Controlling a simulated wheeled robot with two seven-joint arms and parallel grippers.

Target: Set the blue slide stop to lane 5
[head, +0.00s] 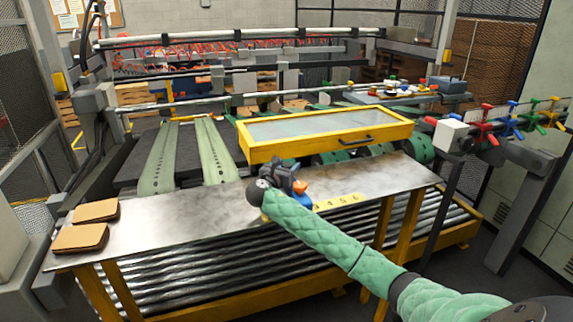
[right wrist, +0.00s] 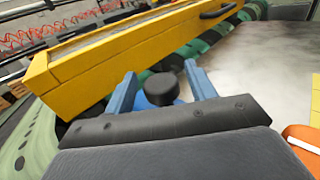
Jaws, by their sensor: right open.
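The blue slide stop (right wrist: 158,97) with its round black knob shows in the right wrist view, between the two blue fingers of my right gripper (right wrist: 160,72). The fingers are open, one on each side of the stop; I cannot tell whether either touches it. In the head view my right gripper (head: 284,182) is over the front part of the metal table and mostly hides the stop. Yellow lane labels (head: 341,201) run to the right of the gripper, with 4, 5 and 6 readable; lower numbers are hidden. My left gripper is out of view.
A yellow-framed glass cover with a black handle (head: 352,138) stands just behind the gripper. Two brown stacks (head: 80,238) lie at the left of the metal table (head: 170,222). Rollers (head: 200,266) run below it. Coloured handles (head: 510,125) are at the right. The table's middle left is clear.

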